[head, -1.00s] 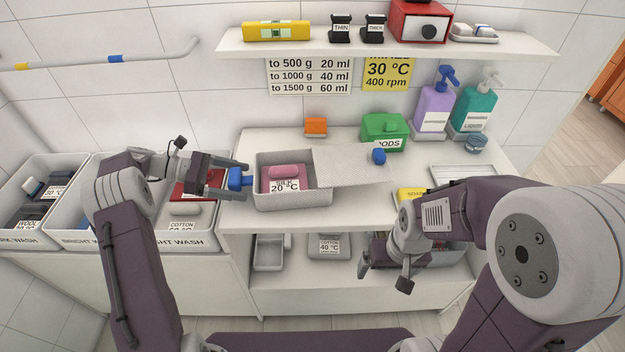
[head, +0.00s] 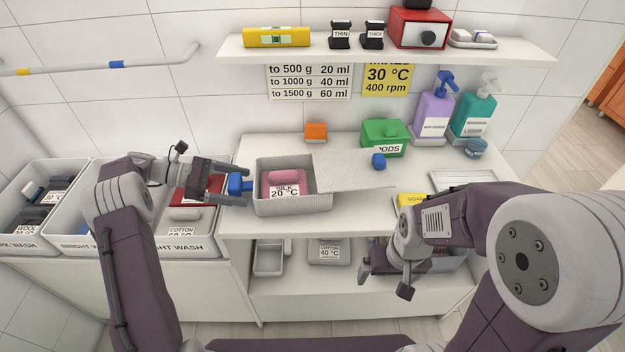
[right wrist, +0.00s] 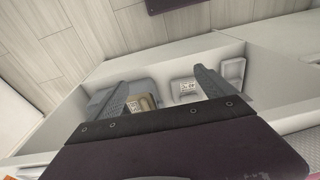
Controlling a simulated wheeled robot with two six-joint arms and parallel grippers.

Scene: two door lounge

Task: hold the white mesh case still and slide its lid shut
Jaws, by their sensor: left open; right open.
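The white mesh case (head: 258,190) stands on the worktop with its left part open. A pink block with a SILK 20 °C label (head: 284,191) lies inside. The mesh lid (head: 350,172) extends right beyond the case, with a blue knob (head: 379,160) near its far right end. A blue handle (head: 237,184) is at the case's left side. My left gripper (head: 247,183) is open, its fingers on either side of that handle; contact is unclear. My right gripper (head: 385,279) is open below the worktop, before the lower shelf. Its spread fingers also show in the right wrist view (right wrist: 163,78).
A green pods box (head: 382,136), an orange item (head: 315,131) and pump bottles (head: 433,115) stand behind the lid. A yellow item (head: 411,199) lies near the front right. Wash bins (head: 190,243) are on the left. The wall shelf (head: 300,54) hangs above.

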